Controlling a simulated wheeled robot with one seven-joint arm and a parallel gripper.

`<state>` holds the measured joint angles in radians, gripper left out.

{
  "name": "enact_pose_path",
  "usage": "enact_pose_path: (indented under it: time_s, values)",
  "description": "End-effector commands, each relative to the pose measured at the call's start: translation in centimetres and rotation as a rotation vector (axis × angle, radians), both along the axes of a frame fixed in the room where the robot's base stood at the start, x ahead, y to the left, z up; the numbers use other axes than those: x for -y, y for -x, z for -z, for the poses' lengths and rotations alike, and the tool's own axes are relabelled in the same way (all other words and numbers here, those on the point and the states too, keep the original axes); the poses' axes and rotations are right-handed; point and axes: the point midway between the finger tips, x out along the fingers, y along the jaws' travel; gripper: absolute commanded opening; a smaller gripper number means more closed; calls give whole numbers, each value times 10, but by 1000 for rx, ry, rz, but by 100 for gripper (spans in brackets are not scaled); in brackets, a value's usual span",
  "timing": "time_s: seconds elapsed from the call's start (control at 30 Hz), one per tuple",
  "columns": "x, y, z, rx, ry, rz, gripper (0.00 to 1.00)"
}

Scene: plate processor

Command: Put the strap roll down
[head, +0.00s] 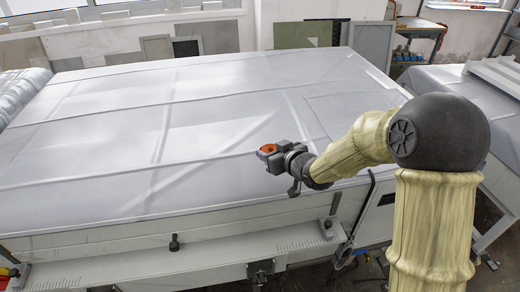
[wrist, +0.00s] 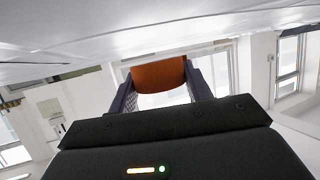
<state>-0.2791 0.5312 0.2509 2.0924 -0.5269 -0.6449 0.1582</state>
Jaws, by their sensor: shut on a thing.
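The strap roll (head: 268,149) is a small orange roll at the end of my arm in the head view. My gripper (head: 270,153) is shut on it, over the near part of the large covered table. In the wrist view the orange strap roll (wrist: 159,74) sits between the two dark fingers of my gripper (wrist: 163,84). The grey sheet surface shows close by along the top of the wrist view. I cannot tell whether the roll touches the surface.
The large table (head: 130,135) has a wrinkled grey cover and is otherwise bare, with wide free room. A rail (head: 170,266) with knobs runs along its near side. Flat panels (head: 187,47) lean behind it. Another covered table (head: 445,82) stands at right.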

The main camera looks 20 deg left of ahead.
Motion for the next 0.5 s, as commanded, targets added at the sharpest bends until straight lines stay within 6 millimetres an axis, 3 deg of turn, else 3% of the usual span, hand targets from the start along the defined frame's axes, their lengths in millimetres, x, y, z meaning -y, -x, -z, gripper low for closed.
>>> enact_pose_path:
  time_s: [0.1,0.5]
  values:
    - [1,0,17,-2,1,2,25]
    - [1,-1,24,0,0,2,25]
